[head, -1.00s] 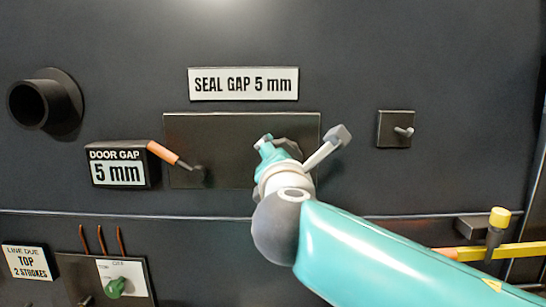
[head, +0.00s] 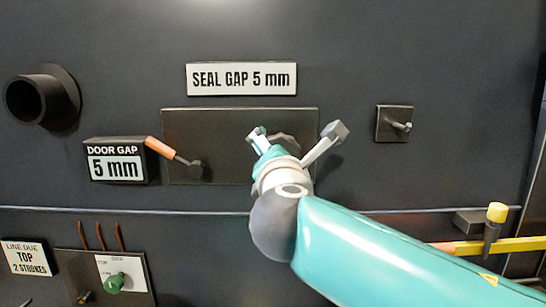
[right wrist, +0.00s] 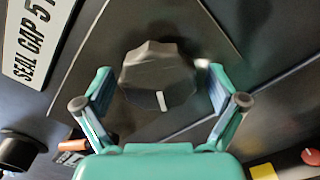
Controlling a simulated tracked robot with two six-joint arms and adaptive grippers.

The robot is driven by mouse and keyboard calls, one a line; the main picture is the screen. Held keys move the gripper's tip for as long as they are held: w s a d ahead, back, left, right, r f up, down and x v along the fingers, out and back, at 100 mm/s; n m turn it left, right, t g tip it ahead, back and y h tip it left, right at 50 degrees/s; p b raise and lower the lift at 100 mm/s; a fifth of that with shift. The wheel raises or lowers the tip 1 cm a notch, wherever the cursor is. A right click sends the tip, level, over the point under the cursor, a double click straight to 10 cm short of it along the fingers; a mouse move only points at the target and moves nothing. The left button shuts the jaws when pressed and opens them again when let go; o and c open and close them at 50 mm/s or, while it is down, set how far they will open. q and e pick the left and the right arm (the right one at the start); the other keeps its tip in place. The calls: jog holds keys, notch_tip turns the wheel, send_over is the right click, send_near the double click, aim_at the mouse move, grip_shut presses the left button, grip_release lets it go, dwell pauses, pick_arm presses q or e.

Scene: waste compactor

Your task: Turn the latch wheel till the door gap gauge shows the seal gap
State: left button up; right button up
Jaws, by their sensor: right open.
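The latch wheel is a dark scalloped knob with a white mark (right wrist: 150,77) in the right wrist view. In the head view the wheel (head: 286,143) is mostly hidden behind my right gripper (head: 271,141). My right gripper (right wrist: 160,76) is open, with one finger on each side of the wheel and visible space between fingers and wheel. The door gap gauge (head: 116,168) reads 5 mm. The sign (head: 241,79) above the wheel's plate (head: 220,122) reads SEAL GAP 5 mm. My left gripper is not in view.
An orange-handled lever (head: 165,150) sits left of the wheel. A black pipe stub (head: 38,98) sticks out at the upper left. A small peg plate (head: 392,124) is at the right. A yellow bar (head: 490,246) and lower panel with green knob (head: 116,281) lie below.

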jog(key=s, duration=1.2)
jog(key=shift+w+f, duration=0.1)
